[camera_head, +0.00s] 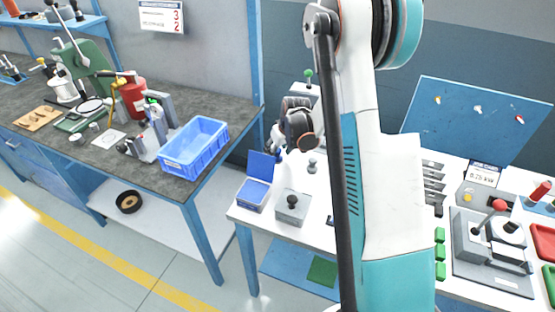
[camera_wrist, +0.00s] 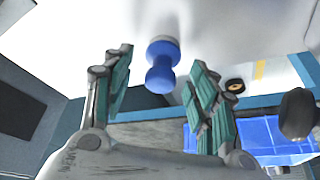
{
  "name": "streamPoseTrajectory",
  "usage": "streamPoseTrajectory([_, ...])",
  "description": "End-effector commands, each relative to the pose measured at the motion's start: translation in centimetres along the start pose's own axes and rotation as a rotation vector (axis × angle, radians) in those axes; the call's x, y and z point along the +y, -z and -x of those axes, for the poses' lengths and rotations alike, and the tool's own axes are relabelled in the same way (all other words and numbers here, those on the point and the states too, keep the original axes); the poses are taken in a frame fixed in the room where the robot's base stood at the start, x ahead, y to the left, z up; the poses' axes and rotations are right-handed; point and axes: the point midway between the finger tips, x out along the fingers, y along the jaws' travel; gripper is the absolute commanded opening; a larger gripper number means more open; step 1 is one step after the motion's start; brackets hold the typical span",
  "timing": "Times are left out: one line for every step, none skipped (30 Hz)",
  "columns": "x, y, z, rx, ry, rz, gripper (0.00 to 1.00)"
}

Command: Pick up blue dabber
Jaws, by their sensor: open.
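The blue dabber (camera_wrist: 161,66) shows in the wrist view against the white bench top. It has a wide round end, a narrow neck and a rounded knob. My gripper (camera_wrist: 159,58) is open, with one green-padded finger to the left of the dabber and one to the right. A gap shows on both sides, and I see no contact. How far the dabber lies from the fingertips in depth is hard to tell. In the head view I cannot make out the dabber or my fingers; my arm covers the middle of the bench.
On the white bench stand an open blue box (camera_head: 252,195), a grey block with a black knob (camera_head: 292,208) and a small grey knob (camera_head: 312,166). A blue crate (camera_head: 195,148) sits on the side table. Green blocks (camera_head: 440,253) and a grey fixture (camera_head: 492,250) are at right.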

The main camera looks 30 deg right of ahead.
Motion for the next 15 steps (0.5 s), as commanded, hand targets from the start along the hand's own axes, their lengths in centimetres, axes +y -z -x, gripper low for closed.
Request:
streamPoseTrajectory([-0.05, -0.05, -0.96, 0.000, 0.000, 0.001, 0.53])
streamPoseTrajectory([-0.07, -0.04, -1.20, 0.000, 0.000, 0.001, 0.53])
streamPoseTrajectory([-0.07, -0.03, -1.41, 0.000, 0.000, 0.001, 0.53])
streamPoseTrajectory([-0.08, -0.01, -1.48, 0.000, 0.000, 0.001, 0.53])
streamPoseTrajectory([-0.07, 0.00, -1.49, 0.000, 0.000, 0.001, 0.53])
streamPoseTrajectory([-0.07, 0.02, -1.46, 0.000, 0.000, 0.000, 0.53])
streamPoseTrajectory([-0.07, 0.02, -1.42, 0.000, 0.000, 0.000, 0.53])
streamPoseTrajectory([-0.07, 0.02, -1.40, 0.000, 0.000, 0.000, 0.53])
streamPoseTrajectory([-0.07, 0.03, -1.39, 0.000, 0.000, 0.000, 0.53])
streamPoseTrajectory([-0.07, 0.03, -1.38, 0.000, 0.000, 0.000, 0.51])
streamPoseTrajectory([-0.07, 0.03, -1.38, 0.000, 0.000, 0.000, 0.44])
streamPoseTrajectory([-0.07, 0.03, -1.38, 0.000, 0.000, 0.000, 0.35])
streamPoseTrajectory([-0.07, 0.03, -1.37, 0.000, 0.000, 0.001, 0.28])
streamPoseTrajectory([-0.07, 0.03, -1.38, 0.000, 0.000, 0.001, 0.21])
streamPoseTrajectory([-0.06, 0.03, -1.37, 0.000, 0.000, 0.000, 0.12])
